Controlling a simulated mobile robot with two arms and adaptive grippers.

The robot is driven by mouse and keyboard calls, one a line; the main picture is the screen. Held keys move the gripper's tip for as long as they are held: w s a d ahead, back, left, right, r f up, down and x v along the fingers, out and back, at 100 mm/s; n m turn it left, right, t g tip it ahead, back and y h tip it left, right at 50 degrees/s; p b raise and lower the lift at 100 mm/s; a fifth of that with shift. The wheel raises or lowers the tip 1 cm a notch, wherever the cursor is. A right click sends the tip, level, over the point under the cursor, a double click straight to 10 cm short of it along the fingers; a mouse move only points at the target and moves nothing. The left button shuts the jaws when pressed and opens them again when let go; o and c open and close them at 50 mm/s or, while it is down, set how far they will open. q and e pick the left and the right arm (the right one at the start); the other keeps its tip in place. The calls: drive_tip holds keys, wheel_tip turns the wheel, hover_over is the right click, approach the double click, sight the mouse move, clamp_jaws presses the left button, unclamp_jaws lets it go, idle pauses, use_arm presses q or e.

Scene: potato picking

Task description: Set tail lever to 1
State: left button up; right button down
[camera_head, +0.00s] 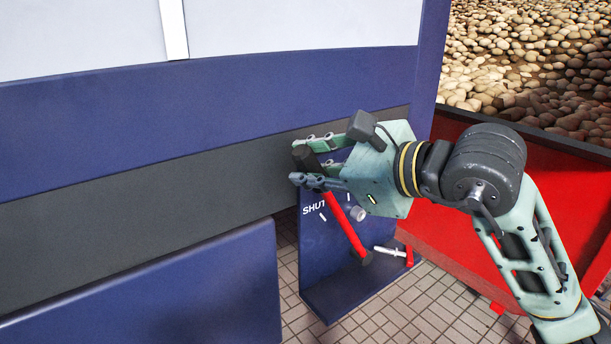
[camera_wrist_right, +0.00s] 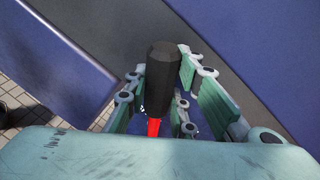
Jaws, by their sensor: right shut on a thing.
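The tail lever (camera_head: 345,228) is a red bar with a black grip at its upper end and a dark pivot at its lower end. It stands tilted, its top leaning left, in front of a blue panel (camera_head: 318,262) with white "SHUT" lettering and marks. My right gripper (camera_head: 305,161) is shut on the lever's black grip, with a finger on either side. In the right wrist view the black grip (camera_wrist_right: 162,72) stands between the fingers, with a bit of red below it. The hand hides part of the panel's markings. My left gripper is not in view.
A red container (camera_head: 465,215) stands at the right, with many potatoes (camera_head: 530,50) behind it. A small red-and-white handle (camera_head: 392,251) is beside the lever's base. Blue and grey machine walls (camera_head: 130,140) fill the left. Tiled floor (camera_head: 420,300) shows below.

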drive_tip(key=w+d+r+m, duration=0.1)
drive_tip(key=w+d, duration=0.1)
drive_tip(key=w+d+r+m+y, duration=0.1)
drive_tip(key=d, duration=0.2)
drive_tip(key=w+d+r, duration=0.1)
drive_tip(key=w+d, duration=0.1)
drive_tip(key=shift+w+d+r+m+y+b, duration=0.25)
drive_tip(key=shift+w+d+m+y+b, duration=0.05)
drive_tip(key=shift+d+m+y, duration=0.1)
drive_tip(key=c, duration=1.7)
unclamp_jaws()
drive_tip(key=shift+c, duration=0.2)
drive_tip(key=v, duration=1.2)
drive_tip(key=shift+r, duration=0.15)
